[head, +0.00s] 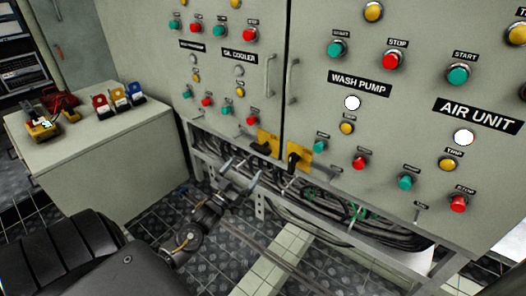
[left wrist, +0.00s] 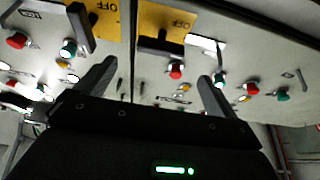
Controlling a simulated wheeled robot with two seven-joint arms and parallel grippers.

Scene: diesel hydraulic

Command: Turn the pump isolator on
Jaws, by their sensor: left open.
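Two yellow isolator plates with black handles sit low on the cabinet doors, either side of the seam. In the head view they are the left isolator (head: 267,139) and the right isolator (head: 299,154). The wrist view shows them upside down: the right isolator (left wrist: 98,13) is at left and the left isolator (left wrist: 163,22) is near the middle. Both plates read OFF there. I cannot tell from a label which is the pump isolator. My left gripper (head: 246,174) is open and empty, just below and in front of the isolators. Its fingers stand apart in the wrist view (left wrist: 157,78). My right gripper is not in view.
Grey cabinets carry green, red and yellow buttons; labels read WASH PUMP (head: 360,84) and AIR UNIT (head: 478,113). Black cables (head: 340,205) hang in an open frame below. A grey bench (head: 110,150) at left holds padlocks and other small items.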

